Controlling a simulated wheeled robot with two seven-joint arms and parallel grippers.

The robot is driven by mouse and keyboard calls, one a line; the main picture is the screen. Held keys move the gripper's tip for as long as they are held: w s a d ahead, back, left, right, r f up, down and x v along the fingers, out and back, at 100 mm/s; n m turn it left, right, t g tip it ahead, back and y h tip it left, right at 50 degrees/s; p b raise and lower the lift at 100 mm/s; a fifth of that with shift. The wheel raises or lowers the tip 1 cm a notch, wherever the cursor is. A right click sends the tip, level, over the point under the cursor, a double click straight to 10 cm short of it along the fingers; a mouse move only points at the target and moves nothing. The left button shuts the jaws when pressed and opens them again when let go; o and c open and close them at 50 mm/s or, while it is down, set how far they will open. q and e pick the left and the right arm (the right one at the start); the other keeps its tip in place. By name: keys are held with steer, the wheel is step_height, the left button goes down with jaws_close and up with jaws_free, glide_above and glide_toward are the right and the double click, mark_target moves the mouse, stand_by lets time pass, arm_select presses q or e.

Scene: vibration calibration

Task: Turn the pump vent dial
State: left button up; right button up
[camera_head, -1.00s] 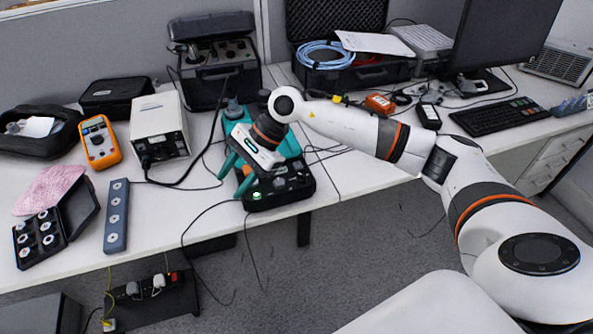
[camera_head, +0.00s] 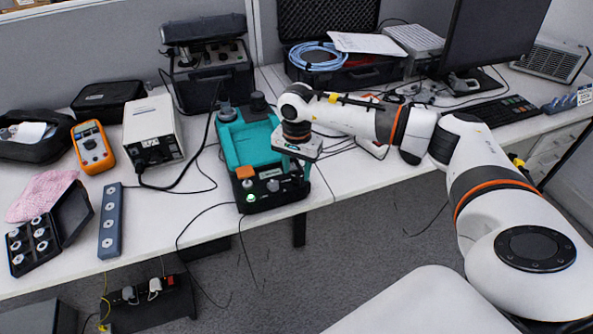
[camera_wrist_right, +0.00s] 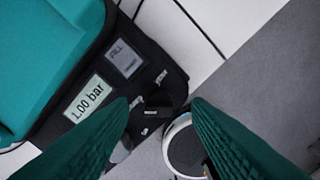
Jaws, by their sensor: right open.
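The pump (camera_head: 245,145) is a teal and black unit at the table's front edge. Its front panel shows an orange part (camera_head: 243,173), a pale knob (camera_head: 272,185) and a lit green button (camera_head: 251,197). In the right wrist view its display (camera_wrist_right: 88,103) reads 1.00 bar, beside a grey label (camera_wrist_right: 124,58). A black dial (camera_wrist_right: 158,101) on the panel appears between the fingertips; I cannot tell whether it is the vent dial. My right gripper (camera_head: 301,175) is open, over the pump's right side, its teal fingers pointing down. My left gripper is out of view.
A white box with cables (camera_head: 153,128) and an orange multimeter (camera_head: 92,147) stand left of the pump. A black case with a blue hose (camera_head: 318,58) is behind. Thin cables cross the table. Open floor (camera_head: 350,230) lies in front.

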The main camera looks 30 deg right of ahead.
steer(key=shift+f, duration=0.95)
steer(key=c, duration=0.9)
steer(key=shift+c, duration=0.2)
